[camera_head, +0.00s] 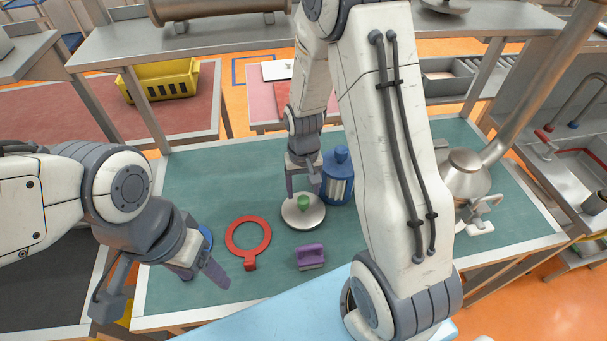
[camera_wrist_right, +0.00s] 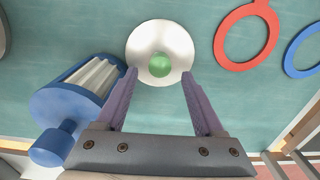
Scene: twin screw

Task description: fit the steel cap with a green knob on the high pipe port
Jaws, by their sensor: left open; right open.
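The steel cap (camera_head: 291,217) lies flat on the green tabletop, its green knob (camera_head: 303,202) upward. The cap also shows in the right wrist view (camera_wrist_right: 145,45), with the knob (camera_wrist_right: 159,65) between the fingertip directions. My right gripper (camera_head: 304,188) is open above the cap, fingers pointing down on either side of the knob; it also shows in the right wrist view (camera_wrist_right: 159,76). I cannot tell if they touch the cap. My left gripper (camera_head: 203,273) is open and empty at the table's left front. I cannot tell which pipe opening is the high port.
A blue canister (camera_head: 341,164) stands close beside the right gripper. A red ring (camera_head: 233,248) and a purple block (camera_head: 310,257) lie nearer the front. A steel vessel (camera_head: 463,178) with a slanting pipe (camera_head: 520,92) stands right. A steel shelf (camera_head: 340,40) spans the back.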

